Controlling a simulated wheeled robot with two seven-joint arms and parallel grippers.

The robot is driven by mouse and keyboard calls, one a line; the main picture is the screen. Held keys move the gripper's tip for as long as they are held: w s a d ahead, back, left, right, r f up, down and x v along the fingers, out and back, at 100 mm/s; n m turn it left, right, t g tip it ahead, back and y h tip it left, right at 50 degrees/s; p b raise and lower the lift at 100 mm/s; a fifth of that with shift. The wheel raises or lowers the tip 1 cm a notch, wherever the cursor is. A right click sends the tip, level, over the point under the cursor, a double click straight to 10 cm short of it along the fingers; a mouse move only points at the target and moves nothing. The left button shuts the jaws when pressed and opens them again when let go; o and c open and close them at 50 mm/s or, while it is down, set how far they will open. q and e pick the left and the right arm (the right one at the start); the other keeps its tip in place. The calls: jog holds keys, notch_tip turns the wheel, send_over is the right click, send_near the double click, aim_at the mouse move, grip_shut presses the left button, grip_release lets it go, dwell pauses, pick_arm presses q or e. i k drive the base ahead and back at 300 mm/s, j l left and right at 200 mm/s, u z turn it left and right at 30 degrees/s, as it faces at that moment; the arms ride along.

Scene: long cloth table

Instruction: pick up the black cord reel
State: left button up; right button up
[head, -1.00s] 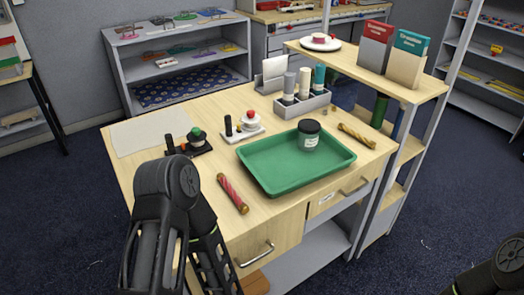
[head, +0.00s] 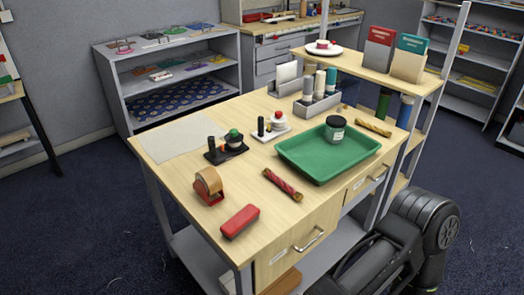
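The black cord reel (head: 227,148) stands on the left middle of the table. It has a black base, a dark upright post and a round spool with a green knob on top. A similar reel with a white base and a red knob (head: 272,126) stands just behind and to its right. Neither gripper shows in the head view. Only links of one of my arms show at the lower right, well away from the black reel. Nothing is touching the black reel.
A tape dispenser (head: 209,187), a red block-like item (head: 240,221) and a red patterned roll (head: 283,185) lie near the table's front. A green tray (head: 310,165) with a dark-lidded jar (head: 335,130) is to the right. A grey cloth (head: 180,138) lies at the back left.

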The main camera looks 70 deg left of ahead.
aim_at(214, 156)
jog(key=k+j+z, duration=0.2)
jog(key=k+z, duration=0.5)
jog(key=k, duration=0.2)
jog(key=k+j+u, duration=0.55)
jog(key=k+j, duration=0.15)
jog(key=j, duration=0.15)
jog(key=k+j+u, duration=0.25)
jog(key=j, duration=0.25)
